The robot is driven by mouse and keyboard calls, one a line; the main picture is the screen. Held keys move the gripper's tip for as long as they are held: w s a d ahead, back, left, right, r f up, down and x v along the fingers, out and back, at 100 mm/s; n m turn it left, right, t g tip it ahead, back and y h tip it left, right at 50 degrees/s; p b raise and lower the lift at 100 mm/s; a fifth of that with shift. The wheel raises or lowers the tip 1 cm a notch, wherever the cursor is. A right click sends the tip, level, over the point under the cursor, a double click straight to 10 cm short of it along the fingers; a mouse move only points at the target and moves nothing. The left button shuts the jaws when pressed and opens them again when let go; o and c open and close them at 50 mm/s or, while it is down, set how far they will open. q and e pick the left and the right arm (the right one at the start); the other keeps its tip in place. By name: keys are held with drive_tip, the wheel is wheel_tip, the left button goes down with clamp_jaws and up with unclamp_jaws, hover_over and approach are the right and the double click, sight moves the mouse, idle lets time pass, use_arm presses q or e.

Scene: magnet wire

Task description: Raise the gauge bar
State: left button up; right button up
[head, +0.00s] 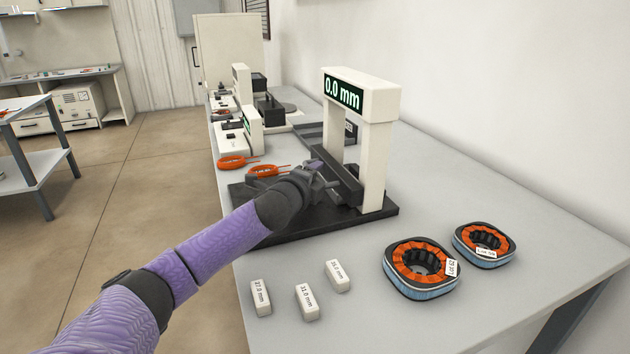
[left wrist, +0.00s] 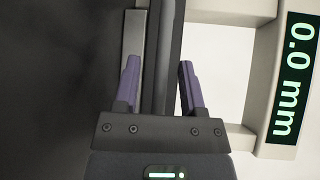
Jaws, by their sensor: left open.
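The gauge (head: 376,150) is a white frame on a black base, and its display (head: 343,92) reads 0.0 mm. Its dark gauge bar (head: 337,174) lies low across the frame. My left gripper (head: 318,174) is at the bar in the head view. In the left wrist view the two purple fingers of my left gripper (left wrist: 160,85) are apart, one on each side of the dark bar (left wrist: 163,60). I cannot tell whether either finger touches it. The display (left wrist: 292,80) also shows there. My right gripper is not in view.
Three white labelled blocks (head: 305,301) lie on the table (head: 480,312) in front of the gauge. Two orange-wound ring cores (head: 421,267) lie to the right. Orange coils (head: 268,170) and other instruments (head: 252,130) stand behind. The white wall is close on the right.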

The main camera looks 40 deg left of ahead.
use_arm(q)
drive_tip(key=shift+w, duration=0.1)
drive_tip(key=c, duration=0.6)
clamp_jaws()
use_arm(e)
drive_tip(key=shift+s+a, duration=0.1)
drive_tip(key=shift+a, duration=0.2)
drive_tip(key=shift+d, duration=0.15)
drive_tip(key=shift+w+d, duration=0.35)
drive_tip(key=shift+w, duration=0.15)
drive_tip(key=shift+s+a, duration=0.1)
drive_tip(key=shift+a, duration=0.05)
